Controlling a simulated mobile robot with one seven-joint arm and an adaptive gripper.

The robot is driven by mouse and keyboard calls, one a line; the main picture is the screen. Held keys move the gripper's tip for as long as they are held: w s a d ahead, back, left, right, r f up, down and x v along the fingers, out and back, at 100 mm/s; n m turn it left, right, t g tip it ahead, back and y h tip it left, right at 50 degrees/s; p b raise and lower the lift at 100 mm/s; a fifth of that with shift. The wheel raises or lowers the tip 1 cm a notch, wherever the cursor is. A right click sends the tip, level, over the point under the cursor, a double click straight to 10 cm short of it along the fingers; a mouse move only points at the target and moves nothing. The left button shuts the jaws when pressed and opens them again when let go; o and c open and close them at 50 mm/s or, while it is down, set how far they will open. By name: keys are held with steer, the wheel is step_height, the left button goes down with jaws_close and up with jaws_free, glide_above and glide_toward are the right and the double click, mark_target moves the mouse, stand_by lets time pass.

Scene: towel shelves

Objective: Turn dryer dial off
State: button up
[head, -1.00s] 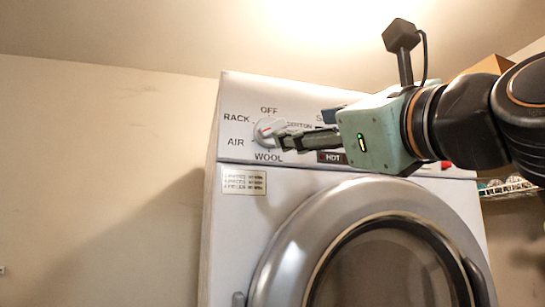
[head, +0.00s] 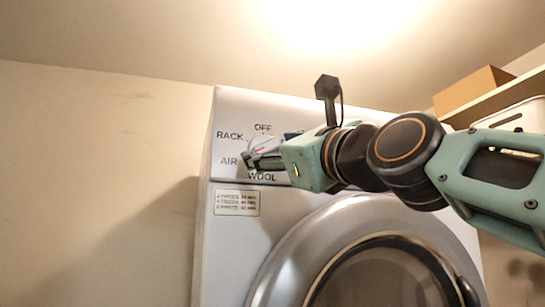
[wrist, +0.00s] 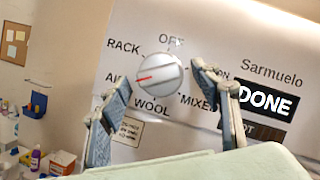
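The dryer dial (wrist: 159,76) is a round light-grey knob with a red mark. In the wrist view the red mark points left, toward the AIR label, and the OFF label (wrist: 171,40) is above the knob. In the head view the dial (head: 262,146) is partly hidden by my gripper (head: 252,158). In the wrist view my gripper (wrist: 160,82) is open, with one finger to the left of the dial and one to the right. I cannot tell whether either finger touches it.
The dryer's front panel (head: 232,172) carries labels around the dial, and a DONE display (wrist: 265,101) is to its right in the wrist view. The round dryer door (head: 290,245) is below. A shelf with a cardboard box (head: 470,92) is at the right.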

steer(key=c, duration=1.1)
steer(key=shift+n, duration=0.3)
steer(key=n, duration=0.1)
steer(key=n+g+y, duration=0.1)
steer(key=n, duration=0.1)
steer(key=n+g, duration=0.1)
steer(key=n, duration=0.1)
steer(key=shift+w+d+r+y+p, duration=0.1)
steer(key=shift+d+r+y+p, duration=0.05)
steer(key=shift+r+y+p, duration=0.2)
steer(key=n+g+p, duration=0.1)
steer(key=n, duration=0.1)
steer(key=n+p, duration=0.1)
steer(key=n, duration=0.1)
steer(key=n+g+p, duration=0.1)
steer(key=n, duration=0.1)
steer(key=shift+d+r+g, duration=0.15)
steer(key=shift+r+g, duration=0.15)
steer(key=n, duration=0.2)
steer(key=n+g+h+p, duration=0.1)
steer(key=n, duration=0.1)
steer(key=shift+n+h, duration=0.25)
steer(key=shift+n, duration=0.05)
steer(key=n, duration=0.1)
steer(key=n+h, duration=0.1)
steer(key=n, duration=0.1)
steer(key=n+g+h, duration=0.1)
steer(key=shift+a+r, duration=0.2)
steer(key=shift+r, duration=0.05)
steer(key=shift+n, duration=0.4)
